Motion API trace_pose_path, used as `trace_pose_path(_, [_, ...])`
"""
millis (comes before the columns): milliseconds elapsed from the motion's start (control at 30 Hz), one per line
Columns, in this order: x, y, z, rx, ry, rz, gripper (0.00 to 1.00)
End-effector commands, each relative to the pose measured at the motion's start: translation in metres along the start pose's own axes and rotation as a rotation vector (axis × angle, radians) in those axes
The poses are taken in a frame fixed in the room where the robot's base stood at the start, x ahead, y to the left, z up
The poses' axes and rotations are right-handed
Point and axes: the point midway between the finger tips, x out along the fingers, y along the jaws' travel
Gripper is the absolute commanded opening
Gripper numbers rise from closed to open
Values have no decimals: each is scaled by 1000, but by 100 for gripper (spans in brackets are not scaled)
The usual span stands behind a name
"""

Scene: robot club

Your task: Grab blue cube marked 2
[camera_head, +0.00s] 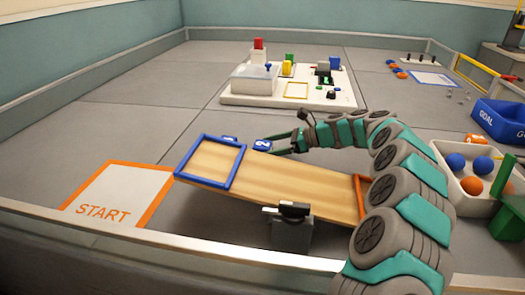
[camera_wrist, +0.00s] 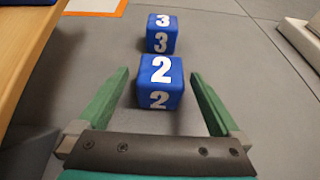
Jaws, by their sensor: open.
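The blue cube marked 2 (camera_wrist: 160,82) sits on the grey floor in the wrist view, with a white 2 on its top and near faces. It lies ahead of and between the fingertips of my open gripper (camera_wrist: 160,92), with gaps on both sides and nothing held. A second blue cube, marked 3 (camera_wrist: 162,33), stands just behind it. In the head view, the cube marked 2 (camera_head: 262,146) shows beyond the wooden ramp, next to my gripper (camera_head: 286,146). The cube marked 3 (camera_head: 229,139) is partly hidden behind the ramp's blue frame.
The wooden ramp (camera_head: 285,190) runs close along the gripper's left side in the wrist view. A white board (camera_head: 235,101) with blocks lies farther back. A bin of balls (camera_head: 447,160) and a blue goal box (camera_head: 500,122) stand right. Floor right of the cubes is clear.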

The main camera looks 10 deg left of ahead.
Motion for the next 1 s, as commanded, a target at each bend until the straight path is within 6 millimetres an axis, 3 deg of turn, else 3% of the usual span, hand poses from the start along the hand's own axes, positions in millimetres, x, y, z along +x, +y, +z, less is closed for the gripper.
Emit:
trace_pose_path(133, [20, 0, 0, 0, 1, 0, 100])
trace_pose_path(367, [22, -1, 0, -1, 1, -3, 100])
trace_pose_path(1000, [22, -1, 0, 0, 1, -2, 29])
